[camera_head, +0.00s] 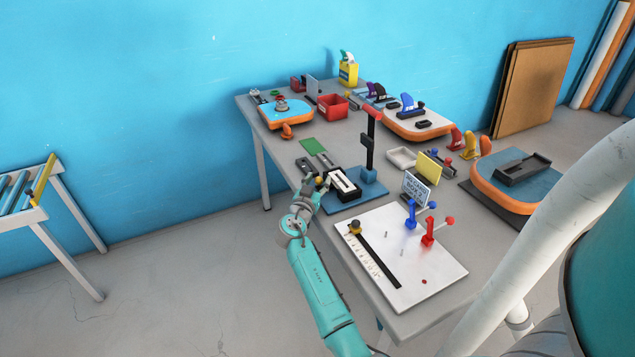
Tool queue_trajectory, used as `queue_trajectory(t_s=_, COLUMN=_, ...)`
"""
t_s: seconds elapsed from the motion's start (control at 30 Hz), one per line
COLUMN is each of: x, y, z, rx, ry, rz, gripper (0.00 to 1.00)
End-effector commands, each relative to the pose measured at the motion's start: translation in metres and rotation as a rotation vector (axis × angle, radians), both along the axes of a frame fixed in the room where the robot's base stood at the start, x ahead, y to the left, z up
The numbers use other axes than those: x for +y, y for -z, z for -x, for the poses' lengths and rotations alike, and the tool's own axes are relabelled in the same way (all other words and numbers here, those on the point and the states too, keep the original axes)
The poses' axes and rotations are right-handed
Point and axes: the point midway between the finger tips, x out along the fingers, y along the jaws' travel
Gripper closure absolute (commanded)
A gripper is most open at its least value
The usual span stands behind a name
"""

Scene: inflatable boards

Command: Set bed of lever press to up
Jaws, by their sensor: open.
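The lever press (368,150) stands on the grey table, with a blue base plate (375,193), a dark upright post and a red handle (373,112) at the top. Its bed (345,186) looks like a white, dark-edged block low on the base, left of the post. I cannot tell the bed's exact height. My gripper (320,185) is open at the left side of the bed, close to a small yellow knob (318,180). The fingertips are small here, and I cannot tell whether they touch the knob or the bed.
A white board (440,277) with a slotted scale and blue and red clamps lies in front. A sign (416,188) and a pale tray (401,158) stand right of the press. Black parts (318,162) and a green pad (313,145) lie behind the gripper. Free floor is left.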

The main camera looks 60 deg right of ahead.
Motion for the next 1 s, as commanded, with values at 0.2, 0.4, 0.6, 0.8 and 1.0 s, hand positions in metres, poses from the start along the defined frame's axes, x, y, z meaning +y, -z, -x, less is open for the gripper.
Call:
queue_trajectory(t_s=0.2, x=0.000, y=0.000, z=0.000, rx=0.000, ry=0.000, rz=0.000, gripper=0.48)
queue_trajectory(t_s=0.4, x=0.000, y=0.000, z=0.000, rx=0.000, ry=0.000, rz=0.000, gripper=0.98)
queue_trajectory(t_s=0.6, x=0.000, y=0.000, z=0.000, rx=0.000, ry=0.000, rz=0.000, gripper=1.00)
queue_trajectory(t_s=0.8, x=0.000, y=-0.014, z=0.000, rx=-0.001, ry=-0.001, rz=0.002, gripper=1.00)
queue_trajectory(t_s=1.0, x=0.000, y=-0.015, z=0.000, rx=-0.003, ry=0.000, rz=0.004, gripper=0.65)
